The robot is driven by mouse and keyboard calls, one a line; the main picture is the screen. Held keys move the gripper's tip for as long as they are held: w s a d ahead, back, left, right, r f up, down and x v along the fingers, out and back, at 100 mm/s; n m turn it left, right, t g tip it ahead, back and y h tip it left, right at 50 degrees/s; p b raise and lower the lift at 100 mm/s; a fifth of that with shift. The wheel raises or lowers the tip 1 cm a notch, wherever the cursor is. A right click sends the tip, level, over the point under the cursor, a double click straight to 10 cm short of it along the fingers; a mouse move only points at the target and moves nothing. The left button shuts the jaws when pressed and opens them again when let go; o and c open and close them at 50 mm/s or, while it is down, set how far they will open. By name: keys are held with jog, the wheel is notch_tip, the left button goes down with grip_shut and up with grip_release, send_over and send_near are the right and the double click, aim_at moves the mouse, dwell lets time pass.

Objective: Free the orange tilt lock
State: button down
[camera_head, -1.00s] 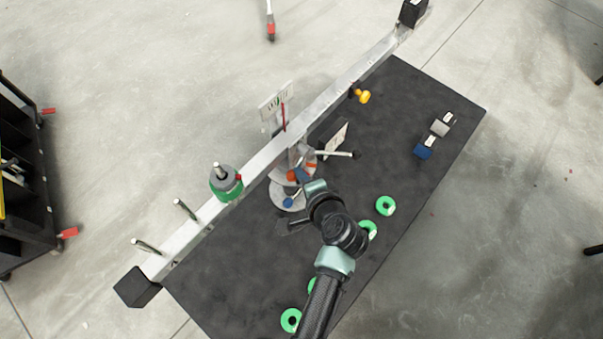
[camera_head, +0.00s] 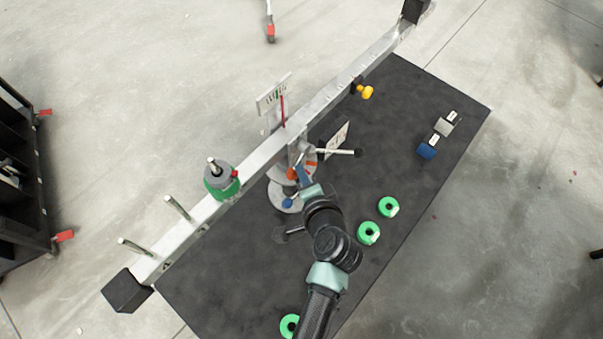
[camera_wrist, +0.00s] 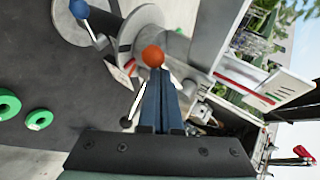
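The orange ball knob (camera_wrist: 152,56) of the tilt lock shows in the wrist view just beyond my fingertips, in front of grey round plates. In the head view an orange part (camera_head: 292,173) shows on the stand under the long beam, just left of my fingertips. My gripper (camera_head: 303,174) points at the stand from the front. In the wrist view its blue fingers (camera_wrist: 160,76) lie side by side, shut, with no clear gap. I cannot tell whether the tips touch the knob. The knob's stem is hidden.
The long pale beam (camera_head: 330,93) crosses above the black table (camera_head: 245,285). A blue knob (camera_head: 287,202) sits low on the stand; a black-tipped lever (camera_head: 340,152) sticks out right. A grey-green weight (camera_head: 221,181) stands on the beam. Green rings (camera_head: 388,207) lie at right.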

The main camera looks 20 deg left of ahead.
jog(key=f+n+t+b, duration=0.1)
jog(key=b, duration=0.5)
jog(key=w+f+n+t+b, duration=0.1)
jog(key=t+b, duration=0.1)
jog(key=b, duration=0.4)
jog(key=shift+w+d+f+n+t, duration=0.1)
jog(key=shift+d+f+n+t, duration=0.05)
jog(key=shift+n+t, duration=0.15)
jog(key=shift+b, duration=0.75)
jog(key=shift+w+d+n+t+b, duration=0.1)
jog(key=shift+w+n+t+b, duration=0.3)
jog(key=shift+b, duration=0.9)
jog(key=shift+s, duration=0.15)
